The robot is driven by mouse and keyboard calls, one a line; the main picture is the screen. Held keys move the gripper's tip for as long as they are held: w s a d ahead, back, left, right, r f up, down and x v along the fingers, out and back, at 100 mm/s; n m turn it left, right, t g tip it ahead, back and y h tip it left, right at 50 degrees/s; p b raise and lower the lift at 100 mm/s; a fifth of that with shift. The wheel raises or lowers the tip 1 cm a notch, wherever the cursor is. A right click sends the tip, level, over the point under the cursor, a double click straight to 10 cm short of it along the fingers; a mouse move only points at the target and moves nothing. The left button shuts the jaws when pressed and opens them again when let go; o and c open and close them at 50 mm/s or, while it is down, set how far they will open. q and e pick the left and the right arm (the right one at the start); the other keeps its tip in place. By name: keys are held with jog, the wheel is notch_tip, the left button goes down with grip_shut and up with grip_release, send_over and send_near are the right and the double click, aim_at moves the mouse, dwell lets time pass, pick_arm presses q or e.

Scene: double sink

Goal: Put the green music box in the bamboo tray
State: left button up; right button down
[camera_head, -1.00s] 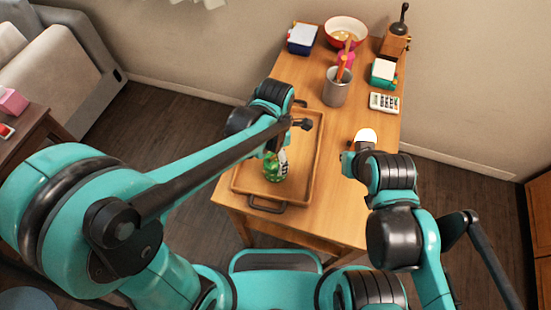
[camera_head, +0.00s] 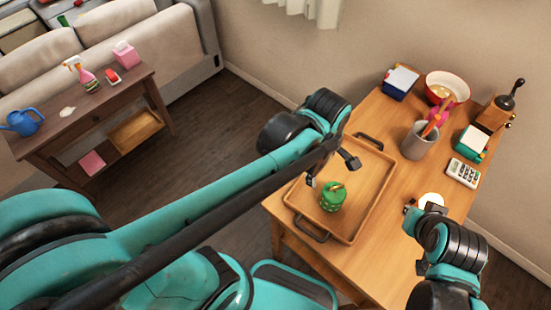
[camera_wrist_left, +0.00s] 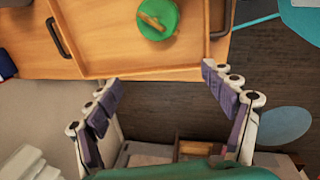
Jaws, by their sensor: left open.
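The green music box (camera_head: 333,197) stands in the bamboo tray (camera_head: 372,200), towards its near end. It is a round green box with a small tan piece on top, and it also shows from above in the left wrist view (camera_wrist_left: 158,18). My left gripper (camera_head: 331,170) is over the tray, close to the box; its arm hides part of the tray. In the left wrist view my left gripper (camera_wrist_left: 163,86) has its fingers wide apart with nothing between them, and the box is beyond the fingertips. My right gripper (camera_head: 410,212) is by a white round item; its jaws are unclear.
On the wooden table are the white round item (camera_head: 431,200), a grey cup (camera_head: 418,142), a red bowl (camera_head: 448,86), a calculator (camera_head: 463,172) and a coffee grinder (camera_head: 497,112). A dark side table (camera_head: 95,110) with a blue watering can (camera_head: 20,122) stands left. Floor lies between.

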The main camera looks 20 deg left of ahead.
pick_arm(q)
jog(key=s+a+m+t, duration=0.2)
jog(key=a+m, duration=0.4)
jog(key=m, duration=0.2)
jog(key=s+a+r+m+t, duration=0.1)
jog(key=s+a+m+t, duration=0.1)
jog(key=a+m, duration=0.4)
jog(key=shift+s+r+m+t+y, duration=0.25)
jog(key=shift+m+t, duration=0.35)
jog(key=shift+m, duration=0.4)
jog(key=shift+f, duration=0.1)
